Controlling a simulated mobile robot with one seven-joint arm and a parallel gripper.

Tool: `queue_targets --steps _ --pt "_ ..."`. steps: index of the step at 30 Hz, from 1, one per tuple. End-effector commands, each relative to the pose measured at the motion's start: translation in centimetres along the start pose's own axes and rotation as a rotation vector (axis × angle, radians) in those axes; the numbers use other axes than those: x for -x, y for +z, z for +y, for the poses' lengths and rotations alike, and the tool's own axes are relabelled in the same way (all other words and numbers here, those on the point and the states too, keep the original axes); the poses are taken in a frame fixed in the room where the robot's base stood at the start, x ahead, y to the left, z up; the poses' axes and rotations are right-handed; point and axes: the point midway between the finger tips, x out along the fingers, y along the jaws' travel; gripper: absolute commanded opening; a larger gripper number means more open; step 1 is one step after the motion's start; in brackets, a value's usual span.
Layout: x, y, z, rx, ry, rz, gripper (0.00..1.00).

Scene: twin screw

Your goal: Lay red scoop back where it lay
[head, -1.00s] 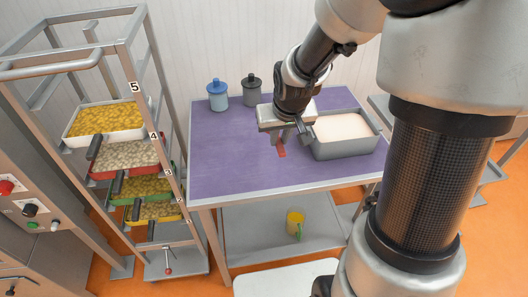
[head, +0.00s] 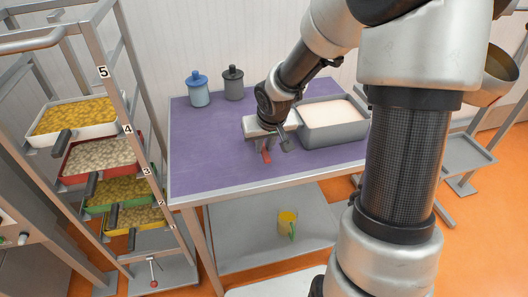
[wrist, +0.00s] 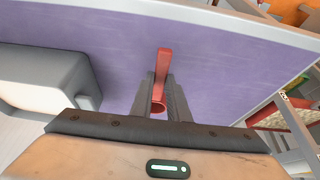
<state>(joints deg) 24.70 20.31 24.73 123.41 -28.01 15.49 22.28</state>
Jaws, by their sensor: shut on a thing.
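The red scoop (head: 267,157) is held by my gripper (head: 267,147) over the purple table top (head: 215,155), left of the grey bin. In the wrist view the scoop's red handle (wrist: 163,66) stretches out between the two dark fingers of my gripper (wrist: 163,92), which are shut on it. A round red end shows nearer the palm. The table top lies behind it. I cannot tell whether the scoop touches the table.
The grey bin (head: 313,135) of pale powder stands right of my gripper. A blue jar (head: 198,92) and a dark grey jar (head: 233,84) stand at the back left. A tray rack (head: 125,130) stands left. The table's front left is clear.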

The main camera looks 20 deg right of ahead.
Motion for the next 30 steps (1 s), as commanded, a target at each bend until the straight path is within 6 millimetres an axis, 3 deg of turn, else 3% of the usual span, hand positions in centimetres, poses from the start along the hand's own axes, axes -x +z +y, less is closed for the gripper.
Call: queue_targets --steps 3,14,15,17,26,30 --pt "-1.7 0.8 -0.1 0.002 -0.001 -0.001 0.00" --pt "-2.0 0.9 0.0 0.001 0.000 0.000 0.00" --pt "-1.9 0.8 0.0 0.001 0.000 0.000 0.22" --pt "-1.8 0.8 0.0 0.001 0.000 0.000 0.32" --pt "-1.8 0.8 0.0 0.001 0.000 0.000 0.34" --pt "-0.6 0.5 0.1 -0.002 0.001 0.002 0.34"
